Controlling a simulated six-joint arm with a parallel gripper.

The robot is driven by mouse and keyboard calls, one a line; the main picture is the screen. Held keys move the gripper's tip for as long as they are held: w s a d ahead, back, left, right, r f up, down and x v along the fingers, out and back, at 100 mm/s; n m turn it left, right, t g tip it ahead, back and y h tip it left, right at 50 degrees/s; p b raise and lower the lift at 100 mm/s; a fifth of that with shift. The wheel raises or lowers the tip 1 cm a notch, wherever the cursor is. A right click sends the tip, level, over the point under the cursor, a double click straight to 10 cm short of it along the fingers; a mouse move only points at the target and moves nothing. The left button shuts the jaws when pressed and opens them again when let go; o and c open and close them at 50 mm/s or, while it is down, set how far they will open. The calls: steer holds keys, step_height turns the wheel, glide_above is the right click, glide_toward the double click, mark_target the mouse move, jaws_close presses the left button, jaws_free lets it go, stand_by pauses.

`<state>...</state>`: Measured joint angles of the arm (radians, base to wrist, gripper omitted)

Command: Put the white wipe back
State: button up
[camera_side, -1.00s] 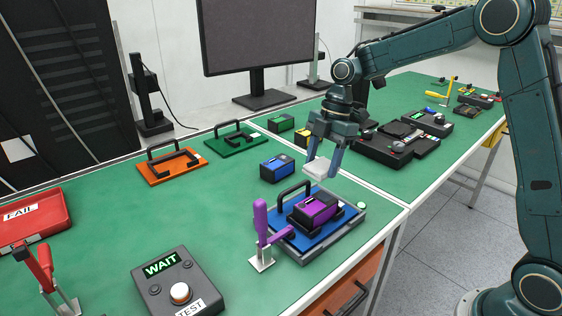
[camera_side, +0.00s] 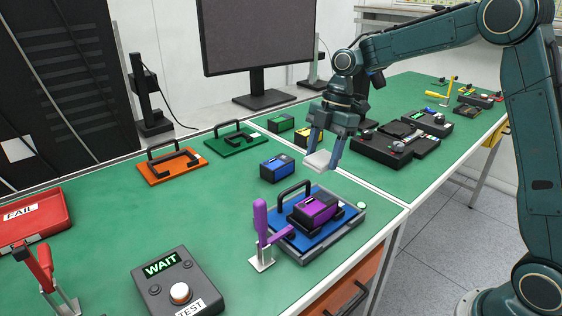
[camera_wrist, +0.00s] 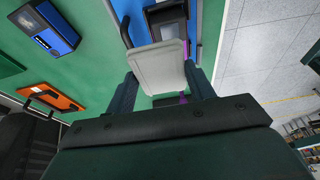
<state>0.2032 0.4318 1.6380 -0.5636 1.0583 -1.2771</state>
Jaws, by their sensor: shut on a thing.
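The white wipe (camera_side: 318,160) is a small pale block held between the fingertips of my gripper (camera_side: 325,150). In the side view it is in the air, above and behind the blue plate with the purple device. In the wrist view the wipe (camera_wrist: 160,66) sits flat between my two fingers (camera_wrist: 162,88). It hides part of the device and blue plate beyond it. I cannot pick out a resting place for the wipe.
A purple-topped device (camera_side: 315,208) sits on the blue handled plate (camera_side: 290,232), near a purple toggle clamp (camera_side: 262,235). A blue box (camera_side: 277,168) stands left of my gripper. A WAIT/TEST box (camera_side: 178,290) is in front. Green table between the orange plate (camera_side: 172,165) and front box is clear.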

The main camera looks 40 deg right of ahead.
glide_above(329, 186)
steer(key=d, duration=0.1)
step_height(329, 186, down, 7)
steer(key=shift+f, duration=4.1)
steer(key=shift+f, duration=0.15)
steer(key=o, duration=0.9)
steer(key=v, duration=1.2)
steer(key=shift+s+d+r, duration=0.1)
steer(key=shift+r, duration=0.1)
